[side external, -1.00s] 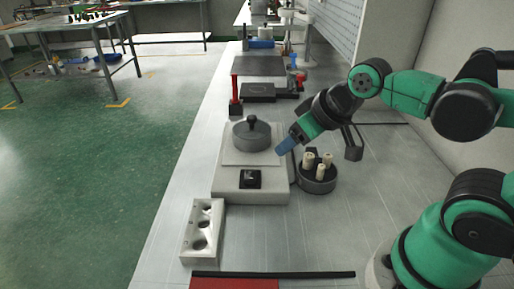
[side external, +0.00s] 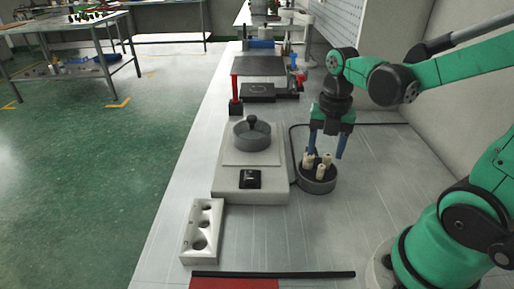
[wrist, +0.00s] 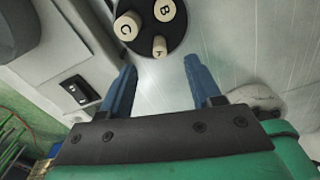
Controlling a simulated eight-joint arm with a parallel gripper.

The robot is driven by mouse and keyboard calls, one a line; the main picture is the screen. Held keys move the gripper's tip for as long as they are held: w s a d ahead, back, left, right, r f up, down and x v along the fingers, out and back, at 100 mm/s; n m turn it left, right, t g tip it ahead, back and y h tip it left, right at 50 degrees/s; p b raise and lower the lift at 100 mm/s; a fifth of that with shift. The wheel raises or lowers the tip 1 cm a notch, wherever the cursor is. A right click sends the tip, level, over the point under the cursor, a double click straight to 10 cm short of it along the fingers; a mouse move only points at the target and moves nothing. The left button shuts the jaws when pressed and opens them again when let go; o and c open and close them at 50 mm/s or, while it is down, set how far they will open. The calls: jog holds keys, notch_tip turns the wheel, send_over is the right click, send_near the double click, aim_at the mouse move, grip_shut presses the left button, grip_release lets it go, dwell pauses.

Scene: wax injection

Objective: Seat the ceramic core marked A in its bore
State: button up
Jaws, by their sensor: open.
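Three cream ceramic cores stand in a round dark holder (side external: 318,188), which also shows in the wrist view (wrist: 146,48). In the wrist view the tops read C (wrist: 127,26) and B (wrist: 165,10). The third, thinnest core (wrist: 159,46) has a mark that looks like an A but is hard to read. My gripper (side external: 326,152) points down above the holder, open and empty. In the wrist view its blue fingertips (wrist: 160,68) lie either side of the line to the thin core, apart from it. A pale block (side external: 187,246) with three bores lies at the front left.
A grey scale-like device (side external: 230,184) with a round lidded pot (side external: 252,133) stands left of the holder. A black bar (side external: 273,274) and red mat (side external: 232,284) lie at the front edge.

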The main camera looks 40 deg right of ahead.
aim_at(322, 166)
jog(key=shift+f, duration=2.7)
grip_shut()
